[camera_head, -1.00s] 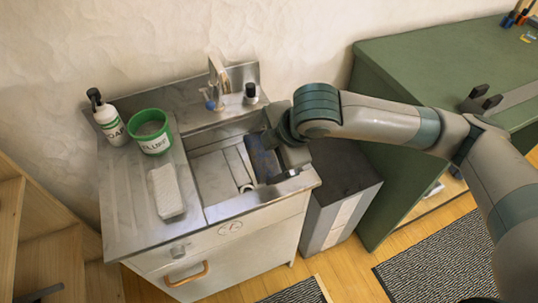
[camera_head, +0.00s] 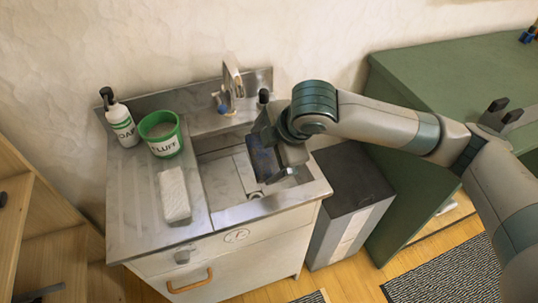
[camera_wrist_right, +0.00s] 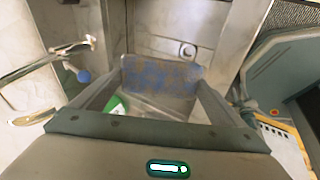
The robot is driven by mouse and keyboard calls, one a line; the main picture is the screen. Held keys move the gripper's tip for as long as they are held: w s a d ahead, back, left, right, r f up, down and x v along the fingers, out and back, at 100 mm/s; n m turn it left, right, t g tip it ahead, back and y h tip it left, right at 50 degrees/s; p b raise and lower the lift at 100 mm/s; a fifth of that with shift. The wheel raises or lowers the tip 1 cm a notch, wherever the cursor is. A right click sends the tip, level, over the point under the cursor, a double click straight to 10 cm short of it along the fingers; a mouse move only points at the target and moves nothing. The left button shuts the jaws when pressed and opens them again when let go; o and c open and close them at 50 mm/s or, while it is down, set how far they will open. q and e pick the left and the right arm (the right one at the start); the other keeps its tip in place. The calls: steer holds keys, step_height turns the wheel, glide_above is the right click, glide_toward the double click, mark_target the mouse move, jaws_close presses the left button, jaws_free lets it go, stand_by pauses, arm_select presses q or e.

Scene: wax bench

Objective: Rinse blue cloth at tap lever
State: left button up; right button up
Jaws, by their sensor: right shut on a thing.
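My right gripper (camera_head: 276,170) is shut on the blue cloth (camera_head: 262,158) above the right part of the sink basin (camera_head: 218,178). In the right wrist view the cloth (camera_wrist_right: 160,76) spans the space between the two fingers, blue with brownish patches. The metal tap (camera_head: 233,80) stands at the back of the sink, behind and left of the cloth. Its lever has a blue knob (camera_head: 221,101), also visible left of the cloth in the right wrist view (camera_wrist_right: 84,76), apart from it.
A soap bottle (camera_head: 119,119), a green tub (camera_head: 161,134) and a pale block (camera_head: 174,195) stand on the left drainboard. A black-topped item (camera_head: 264,97) is behind my gripper. A dark grey cabinet (camera_head: 350,183) and green bench (camera_head: 440,65) lie to the right.

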mark_target(257, 146)
steer(key=shift+w+a+f+b, duration=0.2)
steer(key=shift+w+a+b, duration=0.3)
steer(key=shift+w+a, duration=0.2)
steer(key=shift+w, duration=0.05)
arm_select(q)
steer(key=w+d+r+t, duration=0.1)
steer(key=w+d+r, duration=0.1)
steer(key=w, duration=0.2)
arm_select(e)
steer(key=shift+w+a, duration=0.2)
steer(key=shift+w, duration=0.05)
steer(key=shift+w+a, duration=0.2)
steer(key=shift+w, duration=0.05)
steer(key=shift+w+a+f+p, duration=0.25)
steer(key=shift+w+a+p, duration=0.15)
steer(key=shift+w+a, duration=0.3)
steer(key=shift+w, duration=0.05)
arm_select(q)
steer(key=shift+g, duration=0.4)
steer(key=s, duration=0.1)
steer(key=s+a+f, duration=0.1)
steer(key=s+a, duration=0.1)
steer(key=shift+s+f, duration=0.3)
steer(key=shift+f, duration=0.05)
arm_select(e)
steer(key=shift+w+a+f, duration=0.1)
steer(key=shift+w, duration=0.05)
arm_select(q)
steer(key=shift+w+d, duration=0.1)
